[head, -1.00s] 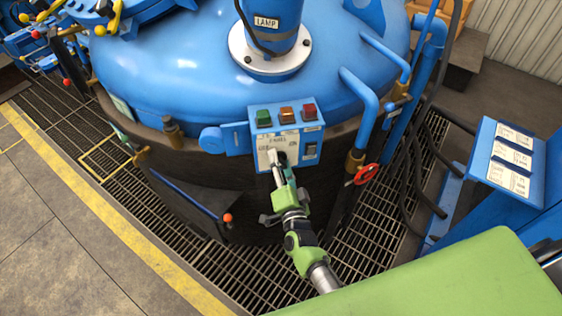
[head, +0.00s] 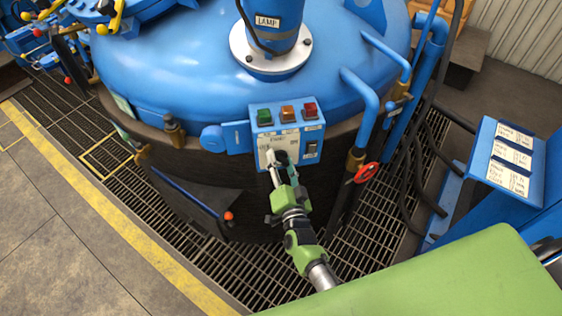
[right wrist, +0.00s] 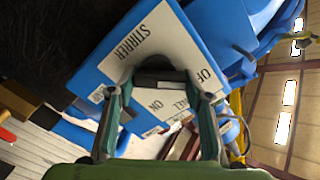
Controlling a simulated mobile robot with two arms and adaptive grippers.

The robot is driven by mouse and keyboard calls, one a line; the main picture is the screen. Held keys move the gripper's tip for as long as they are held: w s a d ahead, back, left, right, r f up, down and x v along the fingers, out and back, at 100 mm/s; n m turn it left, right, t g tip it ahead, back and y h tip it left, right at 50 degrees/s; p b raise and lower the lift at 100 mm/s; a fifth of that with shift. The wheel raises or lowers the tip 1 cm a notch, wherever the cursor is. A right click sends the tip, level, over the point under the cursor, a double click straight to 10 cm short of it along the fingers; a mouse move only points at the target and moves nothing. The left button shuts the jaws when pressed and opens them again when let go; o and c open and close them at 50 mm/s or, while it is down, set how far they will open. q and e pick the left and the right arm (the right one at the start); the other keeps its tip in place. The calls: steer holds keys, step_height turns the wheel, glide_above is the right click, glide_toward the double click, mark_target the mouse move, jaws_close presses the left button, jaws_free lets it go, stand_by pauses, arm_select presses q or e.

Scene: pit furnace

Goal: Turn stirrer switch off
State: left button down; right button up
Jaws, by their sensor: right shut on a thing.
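The blue control box (head: 317,128) with a white label face is fixed to the front of the big blue furnace vessel. My right gripper (head: 277,160) reaches up to the lower part of this face and covers the stirrer switch in the head view. In the right wrist view the dark stirrer switch knob (right wrist: 160,80) sits between my two fingertips, which are closed on it. The label (right wrist: 158,40) reads STIRRER, with OFF partly covered at the right and ON below. My left gripper is not in view.
Green, orange and red buttons (head: 288,113) line the box top. A black rocker switch (head: 311,150) is at its right. A red valve wheel (head: 366,173) and blue pipes stand to the right. A lever with an orange knob (head: 228,216) is at lower left. Grating surrounds the vessel.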

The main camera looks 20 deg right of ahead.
steer(key=o, duration=1.1)
steer(key=shift+f, duration=0.1)
steer(key=s+a, duration=0.1)
steer(key=s, duration=1.1)
steer(key=shift+a, duration=0.15)
